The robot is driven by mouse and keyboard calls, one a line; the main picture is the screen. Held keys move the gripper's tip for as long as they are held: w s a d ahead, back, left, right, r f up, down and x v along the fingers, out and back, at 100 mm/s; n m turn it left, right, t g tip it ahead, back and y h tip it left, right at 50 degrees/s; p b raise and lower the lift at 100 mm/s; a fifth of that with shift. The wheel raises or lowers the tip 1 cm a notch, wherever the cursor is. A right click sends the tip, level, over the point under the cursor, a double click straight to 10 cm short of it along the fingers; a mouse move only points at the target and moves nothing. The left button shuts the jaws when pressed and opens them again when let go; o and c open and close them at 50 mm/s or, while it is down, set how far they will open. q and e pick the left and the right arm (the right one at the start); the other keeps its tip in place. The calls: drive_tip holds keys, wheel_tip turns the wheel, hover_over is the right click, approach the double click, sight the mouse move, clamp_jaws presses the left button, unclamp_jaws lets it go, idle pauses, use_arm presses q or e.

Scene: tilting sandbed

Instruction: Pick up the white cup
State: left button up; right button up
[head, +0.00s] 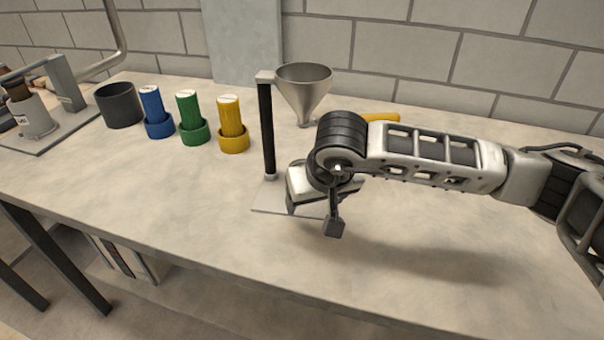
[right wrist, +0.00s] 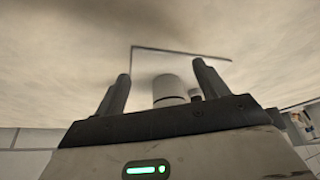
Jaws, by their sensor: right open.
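My right gripper (head: 313,216) is open over the thin stand plate (head: 268,207), below and in front of the metal funnel (head: 305,90). In the right wrist view the gripper (right wrist: 162,88) shows two dark fingers spread apart. A pale upright cylinder (right wrist: 168,86), which looks like the white cup, shows between and beyond the fingers. A visible gap lies on either side of it, and its lower part is hidden by the gripper body. In the head view I cannot make out the cup; my gripper and wrist cover that spot. My left gripper is not in view.
The dark stand post (head: 267,130) rises just left of my right gripper. Blue (head: 154,107), green (head: 189,112) and yellow (head: 231,120) cylinders stand in matching holders, beside a dark pot (head: 119,105). A yellow object (head: 380,117) lies behind my arm. The front table (head: 450,290) is clear.

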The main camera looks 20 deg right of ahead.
drive_tip(key=w+p, duration=0.1)
drive_tip(key=w, duration=0.6)
drive_tip(key=shift+w, duration=0.1)
drive_tip(key=shift+w+f, duration=0.25)
drive_tip(key=shift+f, duration=0.35)
drive_tip(key=c, duration=1.1)
